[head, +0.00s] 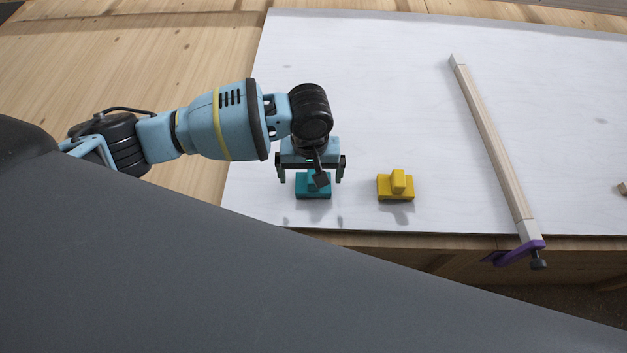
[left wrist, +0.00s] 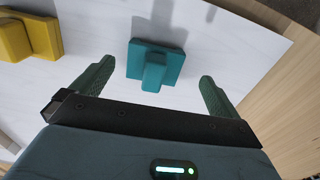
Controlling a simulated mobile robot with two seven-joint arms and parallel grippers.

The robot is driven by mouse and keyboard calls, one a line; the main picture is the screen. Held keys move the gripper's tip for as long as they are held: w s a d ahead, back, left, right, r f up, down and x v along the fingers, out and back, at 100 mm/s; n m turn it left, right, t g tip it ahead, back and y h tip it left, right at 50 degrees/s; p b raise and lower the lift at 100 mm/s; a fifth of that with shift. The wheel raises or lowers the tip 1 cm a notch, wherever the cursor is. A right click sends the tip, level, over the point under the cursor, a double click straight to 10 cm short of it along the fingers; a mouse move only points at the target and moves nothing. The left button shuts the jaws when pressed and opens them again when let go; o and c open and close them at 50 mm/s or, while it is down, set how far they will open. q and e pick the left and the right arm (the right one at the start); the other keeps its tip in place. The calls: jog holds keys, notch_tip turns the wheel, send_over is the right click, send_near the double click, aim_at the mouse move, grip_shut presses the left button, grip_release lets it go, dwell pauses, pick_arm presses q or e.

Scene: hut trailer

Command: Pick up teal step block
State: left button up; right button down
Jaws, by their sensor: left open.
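The teal step block (head: 314,190) lies on the white board near its front left edge, with its raised step on top. My left gripper (head: 311,176) is open above it, with one finger to each side of the block in the head view. In the left wrist view the teal step block (left wrist: 155,66) shows whole, ahead of and between the two spread fingers of my left gripper (left wrist: 155,88). No contact shows. Part of the block's top is hidden by the gripper in the head view. My right gripper is not in view.
A yellow step block (head: 396,187) stands just right of the teal one; it also shows in the left wrist view (left wrist: 28,38). The white board (head: 380,80) is clear behind the blocks.

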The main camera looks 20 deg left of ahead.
aim_at(313, 184)
pick_arm(q)
jog(key=f, duration=0.5)
jog(key=shift+w+d+b, duration=0.2)
jog(key=shift+d+b, duration=0.05)
jog(key=shift+b, duration=0.15)
jog(key=c, duration=1)
